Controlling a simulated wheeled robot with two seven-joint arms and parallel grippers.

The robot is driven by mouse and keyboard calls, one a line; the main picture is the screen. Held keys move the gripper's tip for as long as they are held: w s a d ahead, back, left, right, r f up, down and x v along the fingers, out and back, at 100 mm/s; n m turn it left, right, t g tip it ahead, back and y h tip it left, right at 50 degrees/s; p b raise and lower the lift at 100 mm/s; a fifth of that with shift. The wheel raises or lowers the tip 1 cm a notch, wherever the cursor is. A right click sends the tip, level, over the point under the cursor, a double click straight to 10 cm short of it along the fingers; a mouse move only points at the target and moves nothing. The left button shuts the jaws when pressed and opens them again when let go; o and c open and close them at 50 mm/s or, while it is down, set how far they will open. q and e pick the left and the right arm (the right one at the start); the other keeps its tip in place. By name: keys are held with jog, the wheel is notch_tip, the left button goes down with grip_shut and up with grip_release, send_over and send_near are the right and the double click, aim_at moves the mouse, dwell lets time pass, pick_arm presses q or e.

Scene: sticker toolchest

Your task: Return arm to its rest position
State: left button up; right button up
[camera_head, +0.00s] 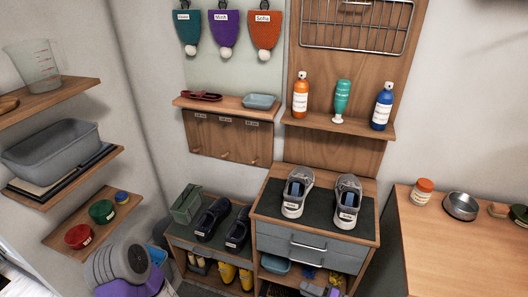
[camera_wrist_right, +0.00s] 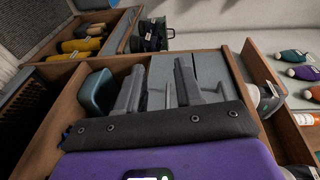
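My right gripper (camera_head: 325,287) is low at the bottom edge of the head view, in front of the open lower shelf of the wooden cabinet (camera_head: 262,205). In the right wrist view my right gripper (camera_wrist_right: 159,66) has its two grey fingers apart, with nothing between them. Behind the fingers are the cabinet's grey drawer fronts (camera_head: 330,256) and their bar handles; the drawers look closed. A purple and grey part of my left arm (camera_head: 120,265) fills the lower left of the head view. My left gripper itself does not show.
Grey shoes (camera_head: 297,192) stand on the cabinet top. Dark shoes (camera_head: 212,218) stand on the lower unit at left. A blue-grey bin (camera_wrist_right: 97,93) is beside the right fingers. Wall shelves are at left, a wooden table (camera_head: 450,255) at right.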

jog(key=s+a+f+n+g+h+p, duration=0.2)
jog(key=s+a+f+g+h, duration=0.15)
jog(key=s+a+g, duration=0.65)
jog(key=s+d+r+t+h, duration=0.1)
jog(key=s+d+r+h, duration=0.1)
jog(key=s, duration=0.3)
jog(key=s+d+r+t+h+p, duration=0.1)
jog(key=s+d+r+h, duration=0.1)
jog(key=s+h, duration=0.3)
jog(key=shift+s, duration=0.45)
